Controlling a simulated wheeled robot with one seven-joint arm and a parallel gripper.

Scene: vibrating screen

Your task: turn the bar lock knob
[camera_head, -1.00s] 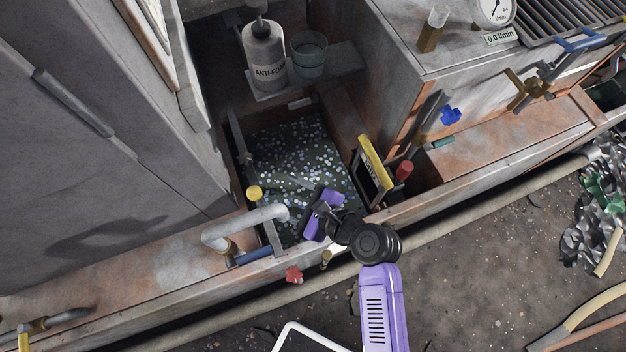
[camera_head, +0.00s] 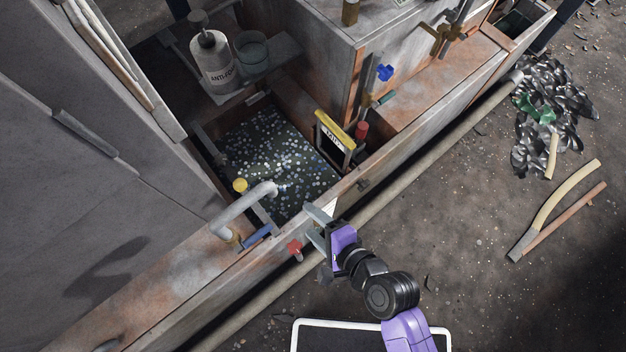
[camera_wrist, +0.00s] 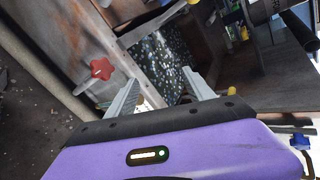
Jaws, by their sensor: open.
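A red star-shaped knob (camera_head: 295,249) sticks out from the front wall of the trough, below the grey bent pipe (camera_head: 240,208). I cannot tell for sure that it is the bar lock knob. In the wrist view the red knob (camera_wrist: 101,69) is just beyond and left of the left finger. My gripper (camera_head: 308,221) is open and empty at the trough's front edge, to the right of the red knob and apart from it. In the wrist view my gripper (camera_wrist: 161,76) shows both grey fingers spread, with nothing between them.
The trough holds dark liquid with pale specks (camera_head: 270,150). A yellow knob (camera_head: 240,185), a blue handle (camera_head: 257,236) and a yellow-topped frame (camera_head: 335,130) are around it. A blue knob (camera_head: 385,72) is on the cabinet. A long pipe (camera_head: 430,165) runs along the front.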

